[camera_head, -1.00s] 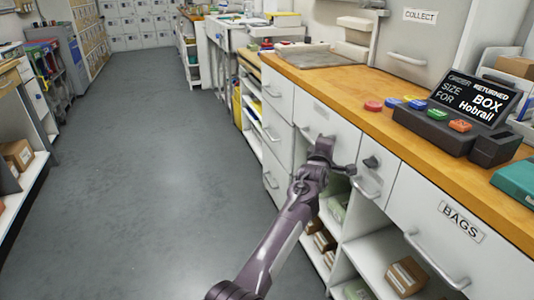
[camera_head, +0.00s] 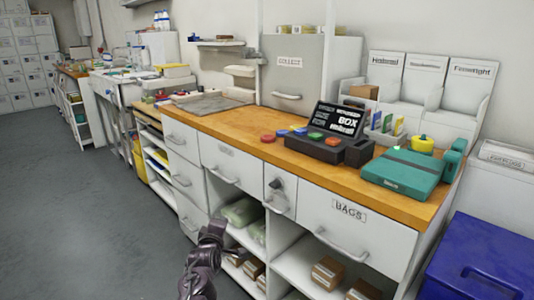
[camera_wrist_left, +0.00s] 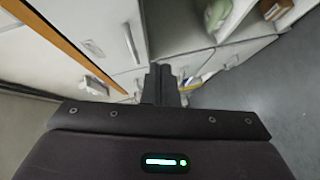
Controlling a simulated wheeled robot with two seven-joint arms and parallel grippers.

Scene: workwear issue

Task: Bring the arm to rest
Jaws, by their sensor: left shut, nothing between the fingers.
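My left gripper (camera_head: 214,232) shows at the lower middle of the head view, in front of the white counter unit (camera_head: 190,205). Its arm comes up from the bottom edge of the picture. In the left wrist view the two fingers (camera_wrist_left: 161,80) are together with nothing between them. Beyond them are the unit's white fronts and the floor. I cannot tell the exact gap between the fingers and the unit. My right gripper is not in view.
The wooden counter top (camera_head: 240,125) carries a black display (camera_head: 338,120), coloured buttons and a teal device (camera_head: 405,170). Drawer handles jut out, including on the BAGS drawer (camera_head: 350,225). A blue bin (camera_head: 485,260) stands at lower right. The grey floor (camera_head: 60,210) at left is clear.

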